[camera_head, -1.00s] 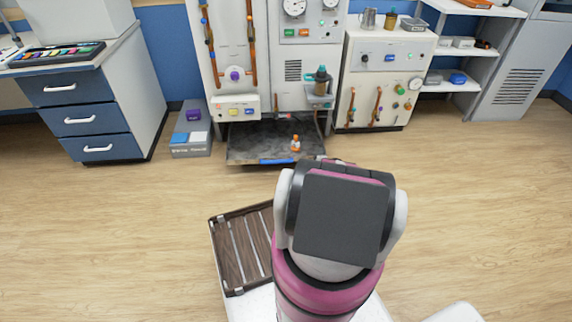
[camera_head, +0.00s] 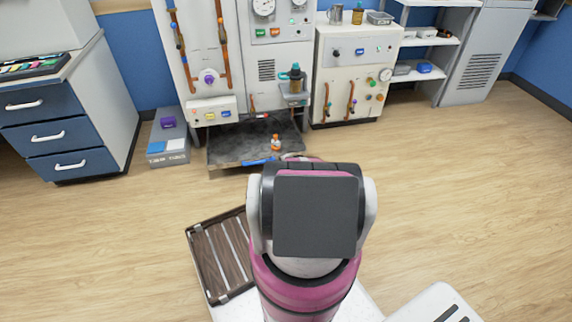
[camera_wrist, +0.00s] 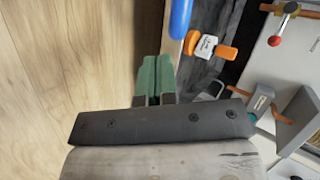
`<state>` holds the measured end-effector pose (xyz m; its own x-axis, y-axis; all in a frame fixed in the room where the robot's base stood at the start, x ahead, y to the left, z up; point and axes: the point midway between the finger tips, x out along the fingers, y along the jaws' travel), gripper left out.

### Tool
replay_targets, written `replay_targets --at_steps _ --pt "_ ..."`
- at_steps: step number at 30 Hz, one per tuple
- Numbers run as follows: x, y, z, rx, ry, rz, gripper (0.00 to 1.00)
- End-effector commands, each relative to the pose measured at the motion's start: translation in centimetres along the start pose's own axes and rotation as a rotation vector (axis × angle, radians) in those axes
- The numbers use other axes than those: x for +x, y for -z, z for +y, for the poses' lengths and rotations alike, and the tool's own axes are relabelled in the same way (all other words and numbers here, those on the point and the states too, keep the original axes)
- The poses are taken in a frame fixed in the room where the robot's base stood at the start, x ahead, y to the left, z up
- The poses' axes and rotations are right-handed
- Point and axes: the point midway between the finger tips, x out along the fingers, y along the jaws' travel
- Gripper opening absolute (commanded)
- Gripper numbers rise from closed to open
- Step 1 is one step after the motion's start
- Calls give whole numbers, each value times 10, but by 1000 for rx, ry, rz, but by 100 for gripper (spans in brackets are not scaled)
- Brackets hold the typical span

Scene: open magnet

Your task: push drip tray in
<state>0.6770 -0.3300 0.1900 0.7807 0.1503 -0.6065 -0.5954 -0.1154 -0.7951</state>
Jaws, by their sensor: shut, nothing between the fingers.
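The drip tray (camera_head: 232,152) is a dark, shallow tray sticking out at floor level from under the white machine, with a blue handle (camera_head: 256,162) on its front edge. In the head view my arm hides the gripper.
The white machine (camera_head: 237,72) stands behind the tray. A blue drawer unit (camera_head: 50,130) is at far left. Wooden floor (camera_head: 450,180) is open in front and right.

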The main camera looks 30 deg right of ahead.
Motion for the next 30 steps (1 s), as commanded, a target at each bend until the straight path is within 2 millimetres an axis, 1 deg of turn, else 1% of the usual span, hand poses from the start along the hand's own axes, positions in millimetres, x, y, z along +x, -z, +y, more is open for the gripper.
replay_targets --at_steps 1,3,9,13,24,26,30 --pt "11 1 -3 -1 0 -1 0" --pt "20 0 -8 -2 1 -1 0" --pt "34 0 -17 0 1 -1 0" --pt "37 0 -19 0 1 -1 0" --pt "38 0 -19 0 1 -1 0" --pt "40 1 -20 0 1 -1 0" --pt "50 8 -27 -2 1 -1 0"
